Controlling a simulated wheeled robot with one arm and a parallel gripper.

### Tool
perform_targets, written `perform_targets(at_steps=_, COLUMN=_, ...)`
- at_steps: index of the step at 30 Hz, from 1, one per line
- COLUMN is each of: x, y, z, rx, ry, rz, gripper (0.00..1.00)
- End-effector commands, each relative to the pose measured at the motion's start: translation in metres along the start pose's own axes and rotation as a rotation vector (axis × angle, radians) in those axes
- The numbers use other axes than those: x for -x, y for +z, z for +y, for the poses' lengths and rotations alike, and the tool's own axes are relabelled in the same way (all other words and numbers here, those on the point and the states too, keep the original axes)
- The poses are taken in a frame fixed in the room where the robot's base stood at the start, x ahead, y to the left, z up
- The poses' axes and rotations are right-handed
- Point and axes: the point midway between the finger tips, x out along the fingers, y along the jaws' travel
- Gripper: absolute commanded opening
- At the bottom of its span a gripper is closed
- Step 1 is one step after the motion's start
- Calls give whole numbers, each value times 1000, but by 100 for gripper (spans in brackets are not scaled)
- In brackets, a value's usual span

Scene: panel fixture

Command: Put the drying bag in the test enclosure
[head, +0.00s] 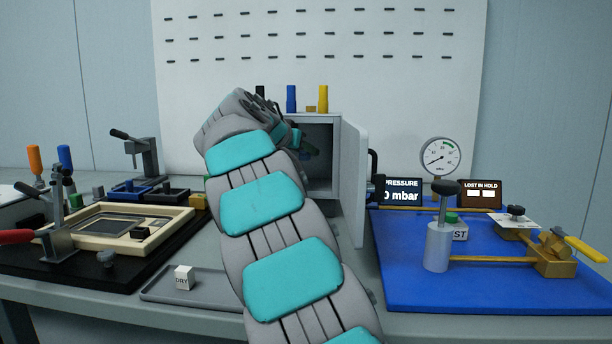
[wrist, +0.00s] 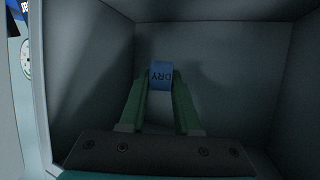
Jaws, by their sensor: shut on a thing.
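The test enclosure (head: 336,180) is a grey box at the back middle of the bench, with its door (head: 353,185) swung open at the right. My arm reaches to its opening in the head view and hides its left part. In the wrist view, my gripper (wrist: 162,85) is inside the enclosure (wrist: 225,75), its green fingers shut on a small bag marked DRY (wrist: 161,73), which looks blue in the shade. I cannot tell whether this bag touches the enclosure floor. Another white bag marked DRY (head: 184,278) sits on the grey tray (head: 215,293) at the front.
Blue, yellow and dark cylinders (head: 291,99) stand on top of the enclosure. A blue mat (head: 420,285) with a gauge (head: 440,157) and a valve fixture lies to the right. A framed panel fixture (head: 95,212) with clamps stands at the left.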

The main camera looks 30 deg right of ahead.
Motion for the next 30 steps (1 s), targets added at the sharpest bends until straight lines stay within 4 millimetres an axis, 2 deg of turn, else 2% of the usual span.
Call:
perform_targets(at_steps=17, x=-13, y=33, z=0, rx=2, ry=1, rz=0, gripper=0)
perform_targets(at_steps=24, x=-23, y=59, z=1, rx=4, ry=3, rz=-1, gripper=0)
perform_targets(at_steps=30, x=-33, y=61, z=-3, rx=1, ry=-1, rz=0, gripper=0)
